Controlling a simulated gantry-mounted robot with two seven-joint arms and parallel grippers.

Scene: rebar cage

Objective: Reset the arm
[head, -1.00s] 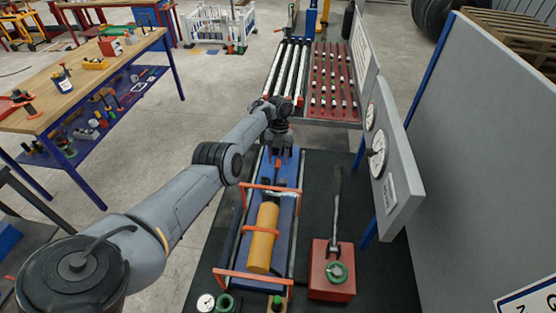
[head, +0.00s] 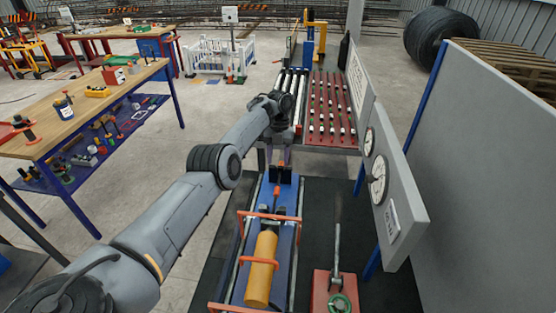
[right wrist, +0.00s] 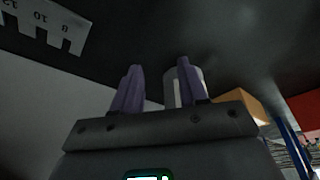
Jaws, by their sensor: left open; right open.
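My left arm reaches in from the left in the head view. My left gripper (head: 279,153) hangs open and empty above the far end of a blue fixture (head: 285,230). A yellow cylinder (head: 262,268) lies in that fixture among orange handles. The left fingers are small here, and I cannot tell whether they touch the fixture. My right gripper (right wrist: 158,88) shows only in the right wrist view, with its purple fingers apart. A pale upright shape (right wrist: 184,88) stands behind the right fingers, and nothing is clearly held.
A red block with a lever (head: 336,290) stands right of the fixture. A grey panel with gauges (head: 392,190) and a tall grey wall (head: 490,180) bound the right side. A roller rack (head: 290,95) and red pegged tray (head: 328,110) lie beyond. A wooden workbench (head: 85,105) stands left.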

